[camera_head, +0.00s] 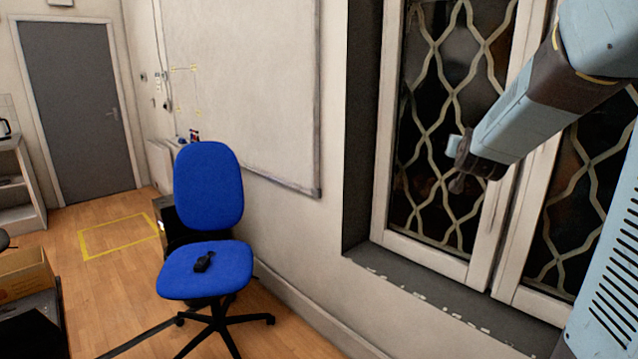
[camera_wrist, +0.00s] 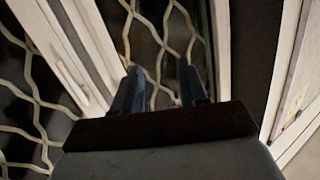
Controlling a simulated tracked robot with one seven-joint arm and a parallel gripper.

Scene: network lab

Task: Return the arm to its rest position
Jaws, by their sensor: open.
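My arm reaches in from the upper right in the head view, in front of the barred window. In the wrist view, the two fingers of my gripper (camera_wrist: 157,88) stand apart with nothing between them. The window's lattice shows behind them. In the head view, the end of my arm points left and down, and the fingers are too small and dark to make out well there.
The window (camera_head: 450,120) has white frames and a deep sill (camera_head: 450,300). A blue chair (camera_head: 208,190) with a small black object (camera_head: 204,262) on its seat stands left. A whiteboard (camera_head: 250,80) hangs on the wall. Floor is clear around the yellow marking (camera_head: 115,219) near the grey door (camera_head: 78,110).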

